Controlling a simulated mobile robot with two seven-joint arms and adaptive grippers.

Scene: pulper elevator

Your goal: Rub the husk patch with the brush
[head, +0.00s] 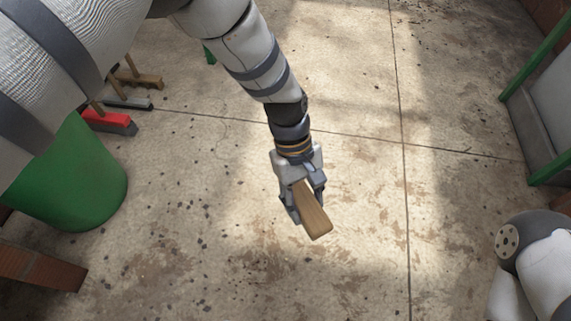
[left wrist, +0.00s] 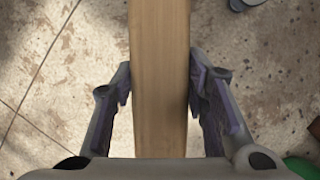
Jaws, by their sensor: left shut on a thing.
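My left gripper (head: 306,203) is shut on a wooden brush (head: 316,220), its light brown back facing up. In the left wrist view the brush (left wrist: 160,40) runs lengthwise between the two fingers, with a finger on each side. No bristles show; its underside is hidden. The brush is over the concrete floor; I cannot tell if it touches. Brown stains and flecks (head: 350,285) lie on the floor below and around it; I cannot tell which of them is the husk patch. My right gripper is not in view.
A green bin (head: 75,180) stands at the left, with a red broom head (head: 108,121) and a wooden one (head: 140,79) behind it. A green-framed panel (head: 545,105) stands at the right. The middle floor is clear.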

